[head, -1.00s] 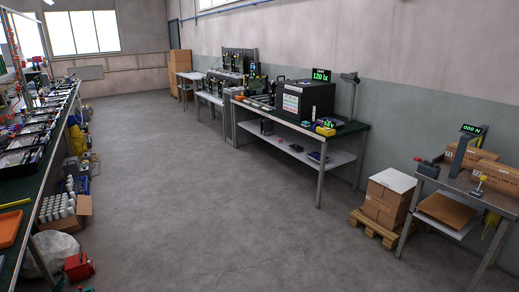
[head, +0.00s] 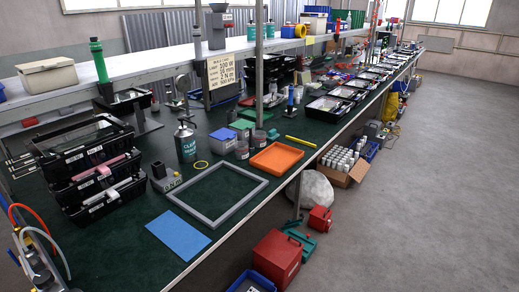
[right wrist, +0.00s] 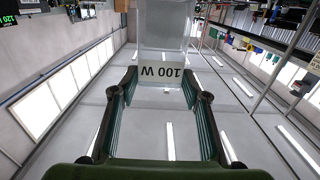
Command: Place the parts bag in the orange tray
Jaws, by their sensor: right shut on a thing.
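The orange tray (head: 276,158) lies on the dark green bench top in the head view, and it looks empty. In the right wrist view my right gripper (right wrist: 160,84) is shut on the parts bag (right wrist: 162,35), a clear bag with a white label reading "100 W" upside down. The bag sits between the fingertips, with its clear part stretching beyond them. Neither gripper shows in the head view, so I cannot tell how far the bag is from the tray.
A grey frame (head: 208,171) and a blue sheet (head: 178,235) lie in front of the tray. Grey jars (head: 242,149) and a blue bin (head: 223,139) stand left of it. A yellow marker (head: 301,142) lies behind it. A red box (head: 277,257) stands below the bench edge; open floor lies right.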

